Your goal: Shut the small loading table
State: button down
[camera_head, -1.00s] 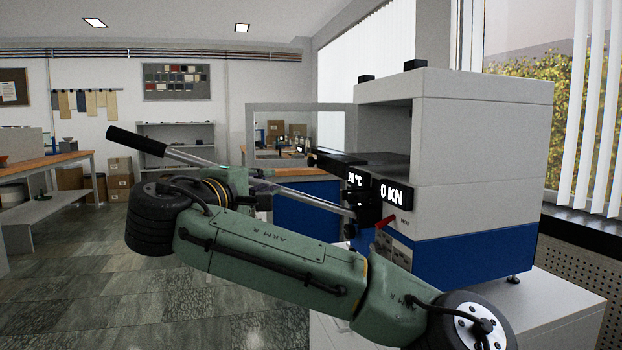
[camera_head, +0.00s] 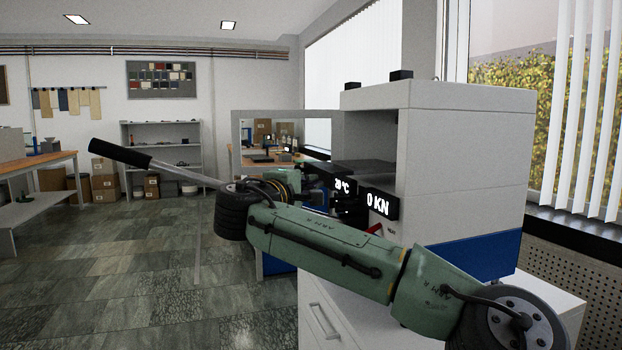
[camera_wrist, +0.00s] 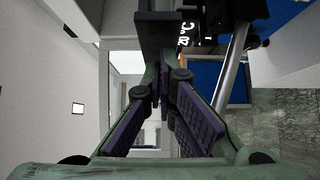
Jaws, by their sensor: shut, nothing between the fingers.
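The press (camera_head: 465,150) is a grey and blue box with its front opening facing left. The small loading table, a dark flat plate (camera_head: 365,167), lies at the opening's lower part, above the lit displays. Its outer end is partly hidden by my arm, so how far it sticks out is unclear. Contact with that part cannot be told.
The open door frame (camera_head: 240,130) stands left of the opening. A long lever with a black grip (camera_head: 120,153) reaches out left, close to my arm. A white cabinet (camera_head: 325,320) stands under the press. The tiled floor at left is clear.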

aim_at(381, 188)
jog(key=shift+w+d+f, duration=0.1)
jog(key=shift+d, duration=0.2)
jog(key=shift+w+d, duration=0.1)
jog(key=shift+d, duration=0.15)
jog(key=w+d, duration=0.1)
jog(key=d, duration=0.4)
jog(key=w+d, duration=0.2)
jog(key=d, duration=0.3)
jog(key=w+d, duration=0.2)
jog(key=d, duration=0.3)
jog(key=shift+d+p, duration=0.4)
